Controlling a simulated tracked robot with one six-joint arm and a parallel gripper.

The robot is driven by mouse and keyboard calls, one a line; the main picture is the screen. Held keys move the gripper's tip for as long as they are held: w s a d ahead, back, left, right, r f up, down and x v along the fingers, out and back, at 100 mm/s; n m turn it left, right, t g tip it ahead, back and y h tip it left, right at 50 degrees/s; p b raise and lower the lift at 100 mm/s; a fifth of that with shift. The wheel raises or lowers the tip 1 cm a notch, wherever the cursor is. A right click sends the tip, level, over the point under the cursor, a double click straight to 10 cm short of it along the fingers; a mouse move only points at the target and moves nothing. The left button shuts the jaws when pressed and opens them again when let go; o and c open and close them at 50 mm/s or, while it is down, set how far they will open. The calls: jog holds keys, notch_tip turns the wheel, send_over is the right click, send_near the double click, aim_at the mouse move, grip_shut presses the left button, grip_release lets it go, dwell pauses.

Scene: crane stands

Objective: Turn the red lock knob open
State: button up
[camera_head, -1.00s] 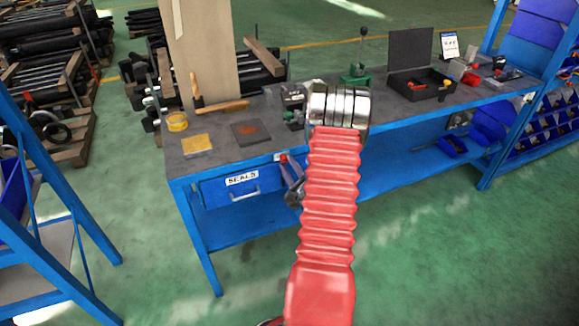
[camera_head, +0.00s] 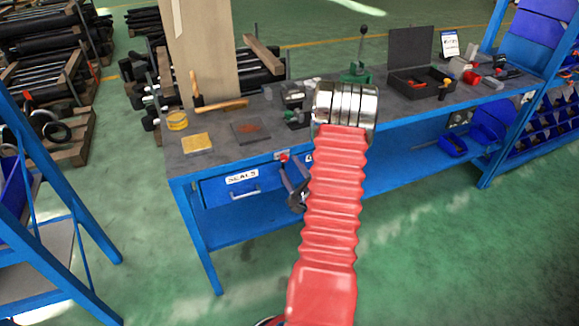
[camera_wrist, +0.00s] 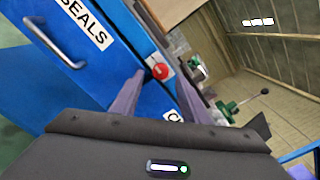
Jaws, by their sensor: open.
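The red lock knob (camera_head: 283,157) sits on the blue front edge of the workbench, at the upper right of the blue drawer labelled SEALS (camera_head: 232,187). In the wrist view, the knob (camera_wrist: 160,71) shows as a round red button shape on a small pale plate, between the lines of my two fingers. My gripper (camera_head: 294,183) is open and empty, in front of the bench edge just below and right of the knob. The fingers show in the wrist view (camera_wrist: 158,86). I see no contact with the knob. My forearm hides part of the bench front.
The workbench top (camera_head: 215,152) holds a hammer (camera_head: 222,108), a yellow tape roll (camera_head: 177,121), a vise-like tool (camera_head: 292,97) and an open black case (camera_head: 420,84). A drawer handle (camera_head: 245,193) juts out left of my gripper. Green floor is clear in front.

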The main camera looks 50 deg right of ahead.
jog(key=v, duration=1.1)
jog(key=shift+s, duration=0.3)
jog(key=shift+a+f, duration=0.1)
jog(key=shift+a, duration=0.05)
